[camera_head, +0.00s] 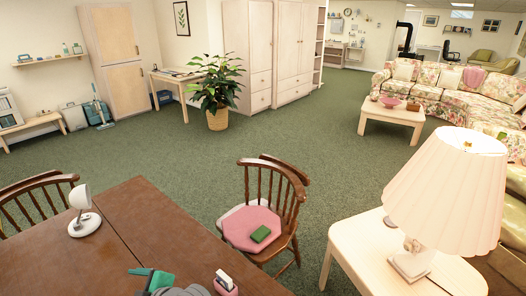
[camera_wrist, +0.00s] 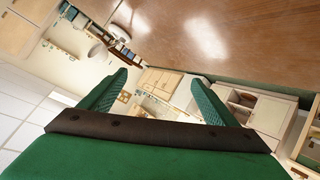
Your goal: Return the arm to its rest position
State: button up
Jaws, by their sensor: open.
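My gripper (camera_head: 148,278) shows at the bottom edge of the head view, over the brown table (camera_head: 105,250). Only part of its green fingers and some grey arm parts are in the picture there. In the wrist view, the two green fingers of my gripper (camera_wrist: 158,88) stand well apart with nothing between them. The wrist view is strongly tilted, with the table's brown surface (camera_wrist: 215,35) across its top right. The gripper appears empty and holds nothing.
A small white lamp (camera_head: 84,222) stands on the table, and a pink holder (camera_head: 226,287) sits near its front edge. A large lamp (camera_head: 448,190) stands right. Green carpet (camera_head: 310,150) lies open beyond.

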jog(key=s+d+f+m+t+h, duration=0.4)
jog(key=d+f+m+t, duration=0.1)
jog(key=d+m, duration=0.45)
jog(key=s+d+f+m+t+h, duration=0.35)
jog(key=d+f+m+t, duration=0.2)
jog(key=d+m, duration=0.4)
jog(key=s+d+r+h, duration=0.1)
jog(key=s+d+h, duration=0.3)
jog(key=s+d, duration=1.3)
jog(key=s+t, duration=0.1)
jog(key=s, duration=0.2)
jog(key=shift+d+r+m, duration=0.25)
jog(key=shift+m, duration=0.05)
